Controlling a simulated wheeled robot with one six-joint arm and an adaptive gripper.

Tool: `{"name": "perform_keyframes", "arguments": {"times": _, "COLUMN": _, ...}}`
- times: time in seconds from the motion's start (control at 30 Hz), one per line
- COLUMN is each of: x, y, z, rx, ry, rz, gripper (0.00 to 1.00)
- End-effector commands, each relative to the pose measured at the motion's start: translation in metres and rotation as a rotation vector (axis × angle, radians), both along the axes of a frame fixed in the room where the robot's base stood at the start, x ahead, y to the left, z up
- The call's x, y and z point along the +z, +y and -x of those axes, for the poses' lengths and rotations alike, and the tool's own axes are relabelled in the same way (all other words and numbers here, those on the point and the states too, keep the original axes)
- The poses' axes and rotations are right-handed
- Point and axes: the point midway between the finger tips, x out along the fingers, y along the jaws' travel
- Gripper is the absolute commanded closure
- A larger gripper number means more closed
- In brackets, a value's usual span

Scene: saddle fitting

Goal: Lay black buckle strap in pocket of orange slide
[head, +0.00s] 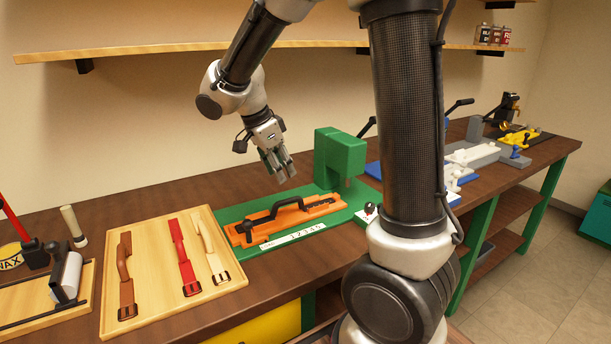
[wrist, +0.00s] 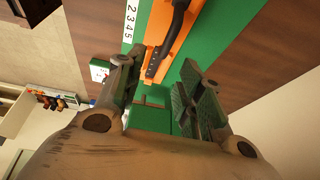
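The orange slide (head: 325,208) lies on a green base plate, in front of a green press block. The black buckle strap (head: 288,203) lies lengthwise along the slide, its middle arched up; I cannot tell how fully it sits in the pocket. My gripper (head: 281,177) hangs above and behind the slide, clear of the strap. In the wrist view my gripper (wrist: 160,85) is open, with nothing between its fingers. That view also shows part of the orange slide (wrist: 186,44) and the black strap (wrist: 172,35) beyond the fingers.
A wooden tray (head: 152,231) left of the slide holds brown (head: 125,275), red (head: 183,257) and cream (head: 211,248) straps. The green press block (head: 340,160) stands at the slide's right end. A shelf (head: 180,49) runs along the wall behind my arm.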

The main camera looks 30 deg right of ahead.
Motion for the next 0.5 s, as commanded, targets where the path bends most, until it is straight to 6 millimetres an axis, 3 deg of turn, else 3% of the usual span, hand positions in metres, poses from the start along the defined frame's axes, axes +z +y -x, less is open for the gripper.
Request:
{"name": "perform_keyframes", "arguments": {"times": 0.23, "x": 0.052, "y": -0.040, "z": 0.086, "rx": 0.517, "ry": 0.079, "rz": -0.096, "gripper": 0.63}}
{"name": "perform_keyframes", "arguments": {"times": 0.4, "x": 0.068, "y": -0.051, "z": 0.154, "rx": 0.988, "ry": 0.079, "rz": -0.092, "gripper": 0.63}}
{"name": "perform_keyframes", "arguments": {"times": 0.5, "x": 0.070, "y": -0.052, "z": 0.183, "rx": 1.217, "ry": 0.063, "rz": -0.052, "gripper": 0.63}}
